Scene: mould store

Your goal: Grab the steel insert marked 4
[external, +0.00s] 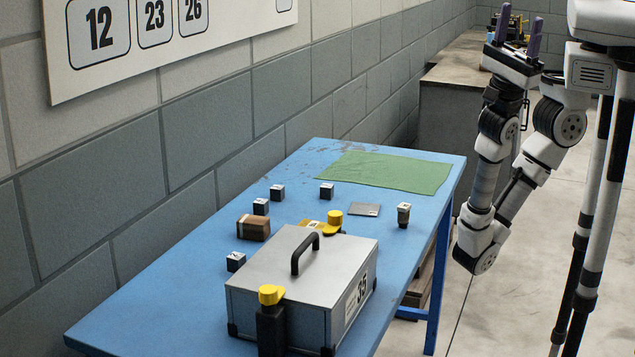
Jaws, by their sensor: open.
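Several small dark blocks with pale labelled tops stand on the blue table: one at the back left (277,193), one just in front of it (261,207), one near the green cloth (327,190) and one at the left edge of the group (236,262). A taller, narrow grey piece (404,215) stands near the right edge. Their marks are too small to read, so I cannot tell which is the steel insert marked 4. My gripper (519,32), with purple fingers, is open and empty, raised well away from the table at the upper right.
A grey metal case (285,268) marked 35, with a black handle, fills the table's front. A black post with a yellow knob (270,296), a brown block (253,228), a yellow piece (335,219) and a flat plate (365,209) surround it. A green cloth (385,172) lies at the back.

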